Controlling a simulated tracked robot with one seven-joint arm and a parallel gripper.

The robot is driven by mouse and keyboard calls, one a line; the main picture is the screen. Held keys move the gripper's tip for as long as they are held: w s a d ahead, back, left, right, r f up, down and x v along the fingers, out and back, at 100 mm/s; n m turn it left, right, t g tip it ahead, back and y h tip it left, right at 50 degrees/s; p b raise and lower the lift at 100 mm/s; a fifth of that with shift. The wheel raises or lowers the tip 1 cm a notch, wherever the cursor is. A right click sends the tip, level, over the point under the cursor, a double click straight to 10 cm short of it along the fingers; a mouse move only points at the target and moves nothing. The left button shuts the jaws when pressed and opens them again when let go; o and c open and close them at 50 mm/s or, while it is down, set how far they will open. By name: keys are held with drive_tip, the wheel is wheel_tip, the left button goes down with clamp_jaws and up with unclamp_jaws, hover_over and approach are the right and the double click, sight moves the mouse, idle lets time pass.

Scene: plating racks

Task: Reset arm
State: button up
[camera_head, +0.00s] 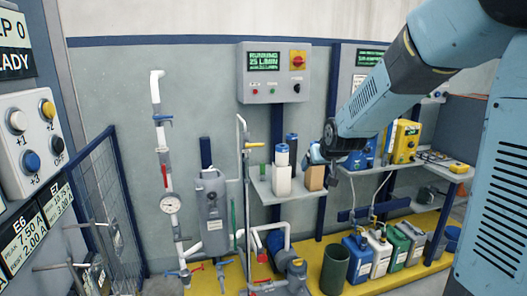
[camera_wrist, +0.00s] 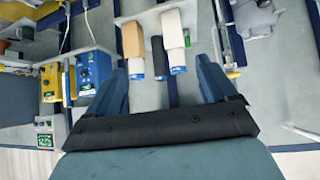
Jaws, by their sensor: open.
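My gripper (camera_wrist: 161,98) is open and empty, its two blue fingers spread apart in the wrist view. In the head view my arm reaches in from the upper right, and my gripper (camera_head: 316,154) hangs in front of the small wall shelf. A white container with a blue top (camera_head: 282,170) and a brown box (camera_head: 315,178) stand on that shelf, just left of and below the gripper. In the wrist view, white cartridges with blue ends (camera_wrist: 174,45) and the brown box (camera_wrist: 132,42) show beyond the fingers. Their contact with the fingers is not seen.
A control box with a green display (camera_head: 272,73) hangs on the wall. Pipes and a gauge (camera_head: 170,203) stand left. A yellow pump unit (camera_head: 406,142) sits on the right shelf. Several canisters, including a green one (camera_head: 409,243), stand on the yellow platform (camera_head: 378,285). Open floor is hardly visible.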

drive_tip(key=s+d+r+g, duration=0.1)
drive_tip(key=s+d+r, duration=0.1)
drive_tip(key=s, duration=0.8)
drive_tip(key=s+d+r+m+g, duration=0.1)
drive_tip(key=s+d+r, duration=0.1)
drive_tip(key=s, duration=0.9)
drive_tip(key=s+d+r+g+h, duration=0.1)
drive_tip(key=s+d+r, duration=0.1)
drive_tip(key=s, duration=0.9)
drive_tip(key=shift+s+d+r+m+g, duration=0.2)
drive_tip(key=shift+r+m+g, duration=0.1)
drive_tip(key=shift+g, duration=0.1)
idle(0.6)
